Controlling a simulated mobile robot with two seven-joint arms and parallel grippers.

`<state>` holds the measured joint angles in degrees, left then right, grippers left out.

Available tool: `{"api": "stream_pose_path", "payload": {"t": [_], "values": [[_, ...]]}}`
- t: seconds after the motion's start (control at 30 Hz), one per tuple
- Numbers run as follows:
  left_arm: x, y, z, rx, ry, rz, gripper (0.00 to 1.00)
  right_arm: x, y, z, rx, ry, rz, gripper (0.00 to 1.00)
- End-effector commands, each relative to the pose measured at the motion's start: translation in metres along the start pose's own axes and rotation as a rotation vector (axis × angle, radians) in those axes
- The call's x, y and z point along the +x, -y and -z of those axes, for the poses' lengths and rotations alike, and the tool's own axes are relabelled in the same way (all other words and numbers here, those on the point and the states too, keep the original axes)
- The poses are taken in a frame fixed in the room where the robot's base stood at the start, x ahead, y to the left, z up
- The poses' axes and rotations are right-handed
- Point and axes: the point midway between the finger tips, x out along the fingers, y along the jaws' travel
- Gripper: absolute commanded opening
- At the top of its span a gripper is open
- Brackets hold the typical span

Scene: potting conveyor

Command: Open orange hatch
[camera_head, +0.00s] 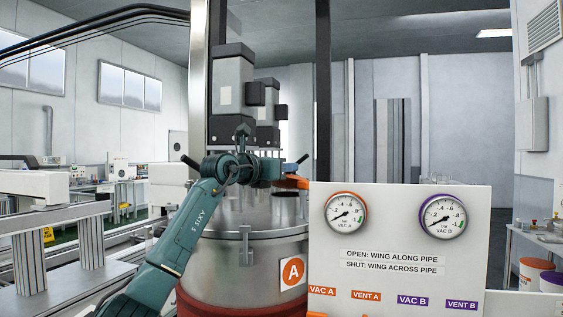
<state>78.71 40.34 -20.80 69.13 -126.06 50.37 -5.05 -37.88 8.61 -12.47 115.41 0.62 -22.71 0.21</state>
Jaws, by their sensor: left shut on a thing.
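A large steel vessel (235,250) with an orange round A label (292,271) stands in the middle. An orange piece (296,182), seemingly a hatch handle, shows above its right side at the panel's upper left corner. My left arm rises from the lower left and bends right across the vessel's top. My left gripper (285,178) is at the orange piece and appears shut on it. The fingertips are small and partly hidden, and most of the hatch lid is hidden behind my arm. My right gripper is not in view.
A white panel (400,225) with an orange-rimmed gauge (346,212) and a purple-rimmed gauge (442,216) stands front right, close to the gripper. A steel post (199,70) and grey motor units (232,95) rise behind my arm. A conveyor frame (50,222) is at left.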

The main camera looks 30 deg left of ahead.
Motion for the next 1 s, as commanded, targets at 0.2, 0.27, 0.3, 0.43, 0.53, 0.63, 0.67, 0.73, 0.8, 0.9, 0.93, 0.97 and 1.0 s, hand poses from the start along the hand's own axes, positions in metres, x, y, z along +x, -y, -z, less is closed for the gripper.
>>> {"api": "stream_pose_path", "payload": {"t": [0.2, 0.27, 0.3, 0.43, 0.53, 0.63, 0.67, 0.73, 0.8, 0.9, 0.93, 0.97, 1.0], "values": [[0.006, -0.006, -0.021, 0.002, 0.020, -0.005, 0.00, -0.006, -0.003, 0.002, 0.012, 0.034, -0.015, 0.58], [0.008, -0.007, -0.022, 0.002, 0.021, -0.005, 0.00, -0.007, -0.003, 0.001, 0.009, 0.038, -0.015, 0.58], [0.009, -0.007, -0.023, 0.002, 0.022, -0.005, 0.00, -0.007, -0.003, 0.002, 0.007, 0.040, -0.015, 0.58], [0.011, -0.008, -0.024, 0.003, 0.023, -0.006, 0.00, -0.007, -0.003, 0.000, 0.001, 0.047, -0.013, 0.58], [0.013, -0.009, -0.025, 0.003, 0.022, -0.005, 0.00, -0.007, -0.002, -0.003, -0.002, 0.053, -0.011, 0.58], [0.013, -0.009, -0.024, 0.003, 0.022, -0.005, 0.00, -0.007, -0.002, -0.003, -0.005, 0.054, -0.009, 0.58], [0.013, -0.009, -0.024, 0.003, 0.022, -0.005, 0.00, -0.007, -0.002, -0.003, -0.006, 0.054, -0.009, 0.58], [0.013, -0.009, -0.024, 0.003, 0.021, -0.005, 0.00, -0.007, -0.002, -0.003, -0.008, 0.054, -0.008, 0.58], [0.013, -0.009, -0.023, 0.003, 0.021, -0.005, 0.00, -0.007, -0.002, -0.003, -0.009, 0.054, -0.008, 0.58], [0.013, -0.009, -0.023, 0.002, 0.020, -0.005, 0.00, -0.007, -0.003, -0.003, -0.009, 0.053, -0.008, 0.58], [0.014, -0.009, -0.023, 0.002, 0.020, -0.005, 0.00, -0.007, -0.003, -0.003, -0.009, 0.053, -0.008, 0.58], [0.014, -0.009, -0.022, 0.002, 0.019, -0.005, 0.00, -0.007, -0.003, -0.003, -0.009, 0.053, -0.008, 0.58], [0.014, -0.009, -0.022, 0.002, 0.019, -0.005, 0.28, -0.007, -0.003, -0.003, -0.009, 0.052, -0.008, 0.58]]}}
